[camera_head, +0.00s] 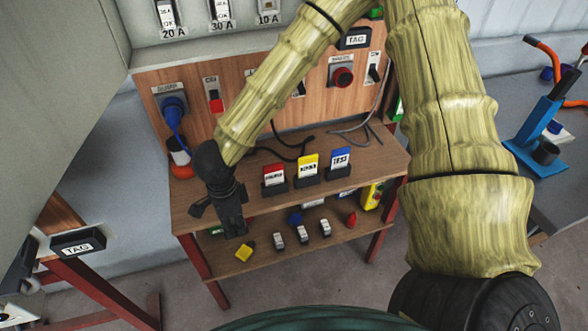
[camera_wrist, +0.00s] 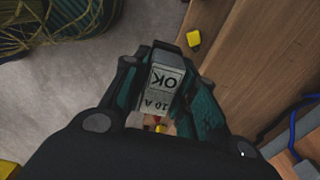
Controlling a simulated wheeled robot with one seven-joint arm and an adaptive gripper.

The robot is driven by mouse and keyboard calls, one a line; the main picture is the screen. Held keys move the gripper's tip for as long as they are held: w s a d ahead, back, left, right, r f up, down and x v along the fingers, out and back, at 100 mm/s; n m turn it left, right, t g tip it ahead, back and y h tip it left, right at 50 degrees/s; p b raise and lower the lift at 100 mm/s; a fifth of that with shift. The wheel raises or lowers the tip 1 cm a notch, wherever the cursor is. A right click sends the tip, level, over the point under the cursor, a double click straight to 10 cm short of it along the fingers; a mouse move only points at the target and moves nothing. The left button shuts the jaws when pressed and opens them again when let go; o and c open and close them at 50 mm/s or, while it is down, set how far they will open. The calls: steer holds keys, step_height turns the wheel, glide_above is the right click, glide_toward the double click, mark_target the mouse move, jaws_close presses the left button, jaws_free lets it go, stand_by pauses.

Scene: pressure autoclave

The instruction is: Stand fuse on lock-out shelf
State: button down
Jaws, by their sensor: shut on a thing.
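My gripper (camera_head: 233,215) hangs at the left front of the wooden bench in the head view. In the wrist view my gripper (camera_wrist: 166,74) is shut on a grey fuse (camera_wrist: 164,84) with a white label reading "10 A" and "OK". In the head view the gripper hides the held fuse. A lower wooden shelf (camera_head: 265,262) lies under the bench top, with several small fuses (camera_head: 302,235) standing on it. I cannot tell for sure which shelf is the lock-out shelf.
A yellow block (camera_head: 244,252) lies on the lower shelf near the gripper; it also shows in the wrist view (camera_wrist: 194,39). Red, yellow and blue cards (camera_head: 308,167) stand on the bench top (camera_head: 375,160). A red bench leg (camera_head: 196,268) is close by. Open floor lies in front.

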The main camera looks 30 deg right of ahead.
steer(key=shift+s+a+r, duration=0.1)
steer(key=shift+w, duration=0.25)
steer(key=w+d+p, duration=0.1)
steer(key=w+d, duration=0.1)
steer(key=w, duration=0.2)
steer(key=w+d+f+p, duration=0.1)
steer(key=w, duration=0.4)
steer(key=w+d+p, duration=0.2)
steer(key=w, duration=0.3)
steer(key=shift+w+d+f, duration=0.15)
steer(key=shift+d+f, duration=0.1)
steer(key=shift+d, duration=0.1)
steer(key=shift+f+p, duration=0.6)
steer(key=shift+f, duration=1.2)
steer(key=c, duration=1.1)
jaws_free()
steer(key=shift+r, duration=0.15)
step_height(320, 180, up, 12)
steer(key=shift+f+b, duration=0.1)
steer(key=shift+b, duration=1.1)
